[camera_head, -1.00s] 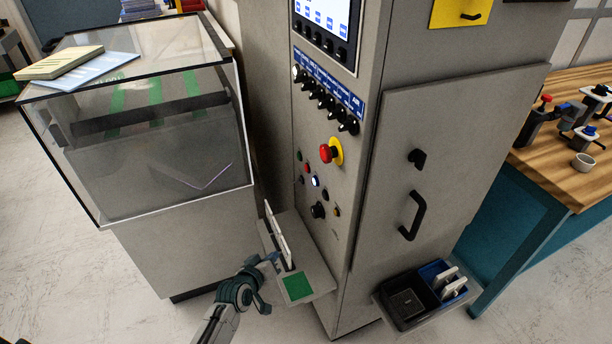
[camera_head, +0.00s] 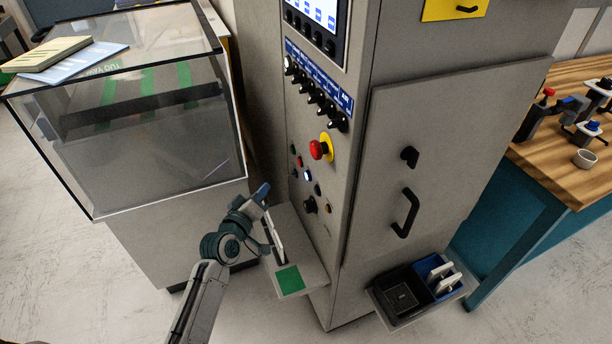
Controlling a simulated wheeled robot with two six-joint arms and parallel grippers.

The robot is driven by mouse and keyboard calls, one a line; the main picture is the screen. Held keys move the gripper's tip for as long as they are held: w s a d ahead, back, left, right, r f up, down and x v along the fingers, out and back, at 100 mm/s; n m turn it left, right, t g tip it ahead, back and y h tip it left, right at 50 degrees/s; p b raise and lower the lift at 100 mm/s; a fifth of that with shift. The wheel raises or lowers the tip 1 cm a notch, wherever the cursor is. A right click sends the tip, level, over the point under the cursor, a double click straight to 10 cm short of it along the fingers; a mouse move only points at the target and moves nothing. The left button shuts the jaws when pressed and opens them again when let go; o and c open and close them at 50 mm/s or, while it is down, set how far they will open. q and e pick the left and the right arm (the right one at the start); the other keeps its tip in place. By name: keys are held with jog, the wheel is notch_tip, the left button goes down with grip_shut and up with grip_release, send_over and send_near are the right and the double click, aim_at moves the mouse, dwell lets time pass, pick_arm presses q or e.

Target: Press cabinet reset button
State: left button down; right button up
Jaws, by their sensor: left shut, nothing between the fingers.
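The grey control cabinet (camera_head: 345,190) stands in the middle. Its front panel has a cluster of small buttons, including a lit blue-white button (camera_head: 308,175), a red button (camera_head: 299,161) and a green button (camera_head: 293,149). A large red mushroom button (camera_head: 318,149) on a yellow base sits above them, and a black knob (camera_head: 310,205) below. I cannot read which one is the reset button. My left gripper (camera_head: 263,190) is shut and empty, left of the button cluster and apparently apart from the panel. My right gripper is not in view.
A glass-topped case (camera_head: 150,150) stands left. A tray (camera_head: 375,292) hangs at the cabinet's lower right. A wooden bench (camera_head: 560,150) is at right.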

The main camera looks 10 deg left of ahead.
pick_arm(q)
jog(key=w+d, duration=0.5)
jog(key=d, duration=0.2)
jog(key=shift+b, duration=0.45)
jog(key=shift+d, duration=0.15)
dwell(1.6)
jog(key=shift+w+d, duration=0.2)
jog(key=shift+d, duration=0.15)
jog(key=shift+w+d, duration=0.2)
jog(key=shift+d, duration=0.05)
dwell(0.8)
jog(key=shift+a, duration=0.1)
jog(key=shift+s+a, duration=0.45)
jog(key=shift+a, duration=0.1)
jog(key=s+a, duration=0.1)
jog(key=a, duration=0.1)
jog(key=s+a+p, duration=0.1)
jog(key=a, duration=0.1)
jog(key=shift+s, duration=0.4)
